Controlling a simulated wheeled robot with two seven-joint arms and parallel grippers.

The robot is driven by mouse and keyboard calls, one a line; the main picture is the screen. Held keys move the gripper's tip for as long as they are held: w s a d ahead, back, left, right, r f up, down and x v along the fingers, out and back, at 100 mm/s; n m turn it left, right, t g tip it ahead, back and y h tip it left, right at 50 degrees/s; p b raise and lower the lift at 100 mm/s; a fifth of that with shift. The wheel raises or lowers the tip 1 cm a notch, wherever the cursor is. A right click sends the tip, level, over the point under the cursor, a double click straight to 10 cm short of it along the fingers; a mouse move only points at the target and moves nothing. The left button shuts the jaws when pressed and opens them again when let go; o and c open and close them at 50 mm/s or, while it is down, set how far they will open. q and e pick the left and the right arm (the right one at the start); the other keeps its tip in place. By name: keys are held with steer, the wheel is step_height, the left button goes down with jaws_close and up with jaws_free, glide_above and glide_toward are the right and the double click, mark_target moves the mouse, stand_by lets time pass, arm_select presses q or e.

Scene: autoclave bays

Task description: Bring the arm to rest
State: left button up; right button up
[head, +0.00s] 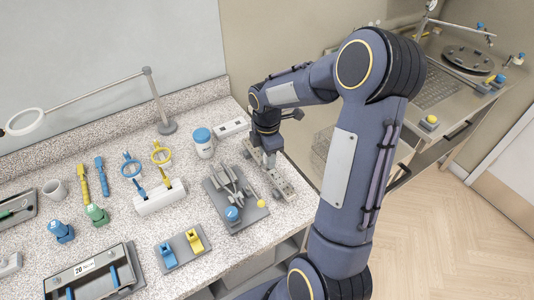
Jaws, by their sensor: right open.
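My right arm (347,160) rises from the bottom of the head view, bends at a high elbow and reaches left over the counter. My right gripper (268,158) hangs from its wrist, pointing down at the counter's right end. It is open, and its fingers are small and partly hidden. It is at a long grey metal piece with holes (285,186); I cannot tell whether they touch. I see nothing held in it. My left gripper is not in view.
Left of the gripper are a grey tray with metal tools (245,211), a blue-lidded jar (203,142) and a white power strip (232,127). A white holder (160,198) carries ringed tools. A magnifier lamp (165,126) stands behind. A lower bench (405,135) is at right, with open floor before it.

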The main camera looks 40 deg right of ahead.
step_height(320, 180, up, 8)
steer(key=shift+f+b, duration=0.2)
steer(key=shift+b, duration=0.3)
steer(key=shift+s+r, duration=0.1)
steer(key=shift+r, duration=0.05)
steer(key=s+a+r+m+t+y, duration=0.1)
steer(key=s+a+m+t+y, duration=0.1)
steer(key=s+a+m, duration=0.5)
steer(key=s+a+r+m+t+y, duration=0.1)
steer(key=s+a+m+t, duration=0.2)
steer(key=s+a+m, duration=0.5)
steer(key=shift+s+r+m+t+y, duration=0.35)
steer(key=shift+s+m, duration=0.55)
steer(key=shift+s, duration=0.8)
